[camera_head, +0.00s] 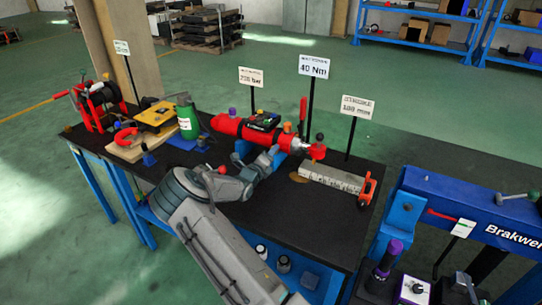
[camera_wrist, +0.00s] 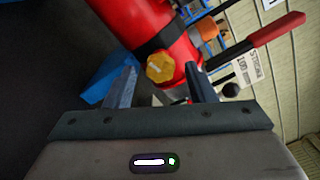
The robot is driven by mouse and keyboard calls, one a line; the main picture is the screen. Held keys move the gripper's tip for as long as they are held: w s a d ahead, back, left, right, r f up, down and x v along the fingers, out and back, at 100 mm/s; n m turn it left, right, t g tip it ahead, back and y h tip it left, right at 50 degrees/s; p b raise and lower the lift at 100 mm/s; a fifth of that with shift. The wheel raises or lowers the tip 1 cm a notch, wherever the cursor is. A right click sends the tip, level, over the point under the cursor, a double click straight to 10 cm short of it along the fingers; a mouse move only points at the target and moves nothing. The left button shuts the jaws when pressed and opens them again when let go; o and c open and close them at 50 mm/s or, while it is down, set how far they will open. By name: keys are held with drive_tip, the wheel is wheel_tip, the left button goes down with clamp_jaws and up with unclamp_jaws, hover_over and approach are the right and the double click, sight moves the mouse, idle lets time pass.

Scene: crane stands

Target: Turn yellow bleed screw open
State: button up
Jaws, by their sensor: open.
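The yellow bleed screw (camera_wrist: 160,68) is a faceted knob with a pale slot, set on the side of the red cylinder (camera_wrist: 140,20) beside a black band. In the head view the red cylinder (camera_head: 228,126) lies on blue supports on the dark bench. My gripper (camera_wrist: 161,72) is open, with one finger on each side of the screw in the picture. I cannot tell whether the fingers touch it. In the head view my gripper (camera_head: 270,160) is at the near side of the cylinder, and I cannot make out the screw there.
A grey scale bar (camera_head: 330,178) with a red clamp (camera_head: 367,188) lies right. Sign posts rise behind. In the wrist view a red-handled lever (camera_wrist: 278,30) is at upper right.

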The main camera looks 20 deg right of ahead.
drive_tip(key=b+v, duration=0.2)
drive_tip(key=v, duration=1.1)
drive_tip(key=shift+s+a, duration=0.2)
drive_tip(key=shift+s, duration=0.1)
drive_tip(key=s+d+r+m+g+y, duration=0.1)
drive_tip(key=s+d+r+m+g, duration=0.15)
drive_tip(key=s+m, duration=0.4)
drive_tip(key=s+d+r+m+g+y, duration=0.1)
drive_tip(key=s+m+g, duration=0.35)
drive_tip(key=m, duration=0.25)
drive_tip(key=s+d+r+m+g+y, duration=0.1)
drive_tip(key=s+r+m+g, duration=0.15)
drive_tip(key=s+m, duration=0.4)
drive_tip(key=s+a+r+m+y, duration=0.4)
drive_tip(key=s+a+m, duration=0.3)
drive_tip(key=s+m, duration=0.2)
drive_tip(key=s+a+r+m+t+y, duration=0.1)
drive_tip(key=s+a+r+m+y, duration=0.4)
drive_tip(key=s+a+m+y, duration=0.2)
drive_tip(key=s+m, duration=0.1)
drive_tip(key=s, duration=0.1)
drive_tip(key=shift+s+r+m, duration=0.25)
drive_tip(key=shift+s+m, duration=0.15)
